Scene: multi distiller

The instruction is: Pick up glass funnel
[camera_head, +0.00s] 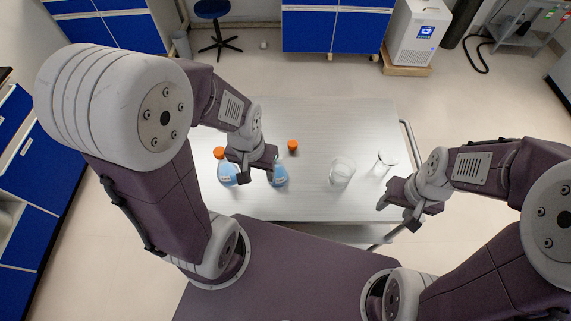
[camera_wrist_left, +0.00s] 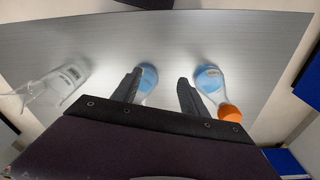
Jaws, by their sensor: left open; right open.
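A clear, cone-shaped glass piece, which looks like the glass funnel (camera_head: 384,163), stands near the right end of the metal table (camera_head: 320,115). My left gripper (camera_head: 258,168) is open and empty near the uncapped flask of blue liquid (camera_head: 280,174). In the left wrist view its fingers (camera_wrist_left: 157,88) are apart, with that flask (camera_wrist_left: 148,78) showing beyond and partly hidden by one finger.
A glass beaker (camera_head: 342,172) stands left of the funnel; it also shows in the left wrist view (camera_wrist_left: 58,84). A flask with an orange cap (camera_head: 226,172) stands at the table's left. A loose orange cap (camera_head: 293,146) lies mid-table. The table's far part is clear.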

